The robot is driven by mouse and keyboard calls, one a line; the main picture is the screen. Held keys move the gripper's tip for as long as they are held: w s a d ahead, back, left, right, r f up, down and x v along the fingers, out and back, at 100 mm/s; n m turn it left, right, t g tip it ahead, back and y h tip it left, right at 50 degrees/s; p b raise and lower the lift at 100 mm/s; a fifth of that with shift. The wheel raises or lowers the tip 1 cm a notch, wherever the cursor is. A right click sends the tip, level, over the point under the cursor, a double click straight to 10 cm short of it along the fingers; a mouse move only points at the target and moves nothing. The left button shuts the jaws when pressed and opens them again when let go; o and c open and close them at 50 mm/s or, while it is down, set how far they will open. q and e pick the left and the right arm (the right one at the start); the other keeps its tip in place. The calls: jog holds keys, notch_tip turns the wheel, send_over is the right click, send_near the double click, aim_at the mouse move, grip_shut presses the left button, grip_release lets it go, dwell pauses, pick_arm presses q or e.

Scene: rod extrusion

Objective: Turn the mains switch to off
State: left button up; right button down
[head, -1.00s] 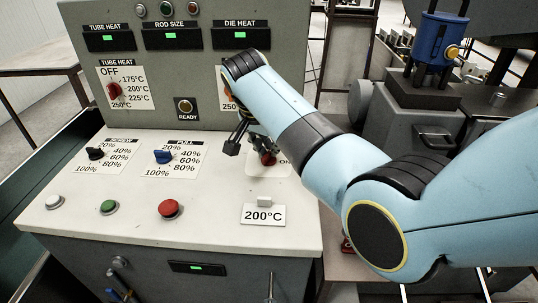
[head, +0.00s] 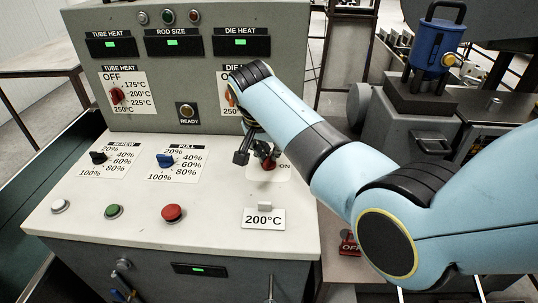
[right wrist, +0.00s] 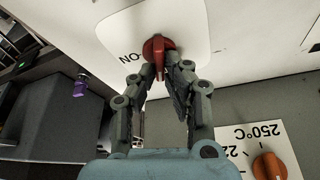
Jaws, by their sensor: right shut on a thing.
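The mains switch is a red rotary knob (head: 268,164) on a white plate at the right of the sloping panel. The word ON shows to its right in the head view; other markings are hidden behind my gripper. My right gripper (head: 256,155) is down at the knob. In the right wrist view, its two dark fingers (right wrist: 160,72) are shut on the handle of the red knob (right wrist: 157,47). ON appears upside down, left of the knob there. My left gripper is not in view.
Red (head: 172,213), green (head: 114,211) and white (head: 60,206) buttons line the panel's front edge. Blue (head: 164,160) and black (head: 97,157) dials lie left. An orange dial (right wrist: 269,166) is near my gripper. A 200°C sign (head: 264,218) stands in front.

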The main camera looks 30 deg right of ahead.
dwell(0.4)
jog(key=shift+r+n+p, duration=0.1)
jog(key=shift+n+p, duration=0.5)
jog(key=shift+p, duration=0.2)
jog(key=shift+n+t+y+p, duration=0.3)
jog(key=shift+n+p, duration=0.05)
jog(key=shift+n, duration=0.15)
jog(key=shift+n+p, duration=0.4)
jog(key=shift+p, duration=0.15)
jog(key=c, duration=1.3)
grip_release()
